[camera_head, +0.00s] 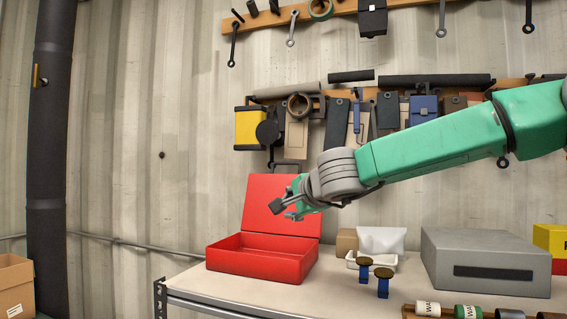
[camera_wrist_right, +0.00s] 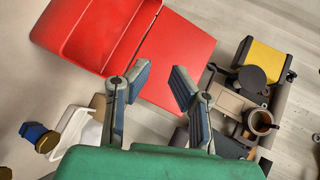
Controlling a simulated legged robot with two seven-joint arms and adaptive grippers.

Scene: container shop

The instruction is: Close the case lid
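The red case (camera_head: 262,258) stands on the workbench with its lid (camera_head: 268,205) raised at the back. The case looks empty where I can see into it. My right gripper (camera_head: 281,211) hangs in front of the raised lid, above the right part of the case. In the right wrist view its two fingers (camera_wrist_right: 158,82) are apart with nothing between them. The lid (camera_wrist_right: 178,60) shows behind the fingertips there, and the open case (camera_wrist_right: 92,35) lies at the upper left. I cannot tell whether the fingers touch the lid. My left gripper is not in view.
Right of the case are a white bin (camera_head: 381,241), blue brass-topped objects (camera_head: 383,285) and a grey box (camera_head: 485,262). Tools hang on the wall rail (camera_head: 520,83) behind. The bench top (camera_head: 330,296) is clear in front of the case.

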